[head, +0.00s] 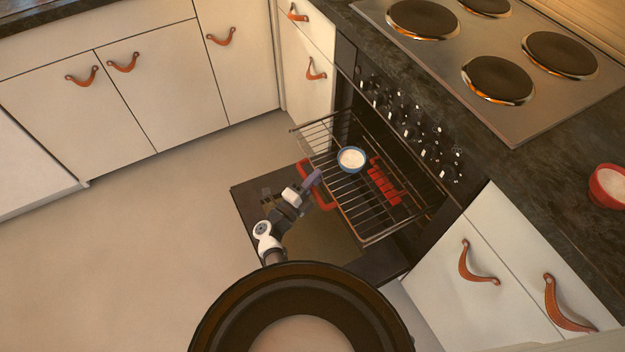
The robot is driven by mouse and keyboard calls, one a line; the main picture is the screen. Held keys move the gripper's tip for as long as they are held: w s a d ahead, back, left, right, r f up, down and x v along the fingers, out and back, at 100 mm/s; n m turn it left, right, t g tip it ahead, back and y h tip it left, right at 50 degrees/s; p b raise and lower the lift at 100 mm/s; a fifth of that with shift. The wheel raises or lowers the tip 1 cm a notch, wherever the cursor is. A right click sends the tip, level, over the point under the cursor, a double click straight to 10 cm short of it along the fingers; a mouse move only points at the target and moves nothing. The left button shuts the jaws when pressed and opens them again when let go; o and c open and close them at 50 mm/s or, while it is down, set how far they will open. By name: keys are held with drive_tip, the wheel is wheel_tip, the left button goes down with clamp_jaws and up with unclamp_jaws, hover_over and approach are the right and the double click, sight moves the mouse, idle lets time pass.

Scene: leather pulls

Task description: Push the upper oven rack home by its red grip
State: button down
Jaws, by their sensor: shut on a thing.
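The upper oven rack (352,201) is a wire rack. It sticks out of the oven over the lowered oven door (262,232). Its red grip (325,204) is on the front edge, facing my arm. My gripper (313,180) is at that front edge, shut on the red grip. The fingers hide the middle of the grip, so the exact contact is hard to see.
A blue bowl (352,165) with white contents and a red ridged object (384,182) are on the rack. Cabinets with leather pulls flank the oven (408,130). A red bowl (608,185) stands on the counter. The floor at left is clear.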

sight(396, 142)
drive_tip(key=w+d+b, duration=0.3)
drive_tip(key=d, duration=0.5)
drive_tip(key=w+d+b, duration=0.4)
drive_tip(key=d, duration=0.5)
drive_tip(key=w+d+b, duration=0.3)
drive_tip(key=d, duration=0.5)
drive_tip(key=shift+w+d+r, duration=0.15)
drive_tip(key=shift+w+d, duration=0.1)
drive_tip(key=shift+d, duration=0.05)
drive_tip(key=shift+w+d+r+b, duration=0.1)
drive_tip(key=shift+w+d+b, duration=0.2)
drive_tip(key=shift+d+b, duration=0.25)
drive_tip(key=c, duration=1.4)
unclamp_jaws()
drive_tip(key=shift+o, duration=0.2)
drive_tip(key=p+v, duration=0.6)
drive_tip(key=v, duration=0.8)
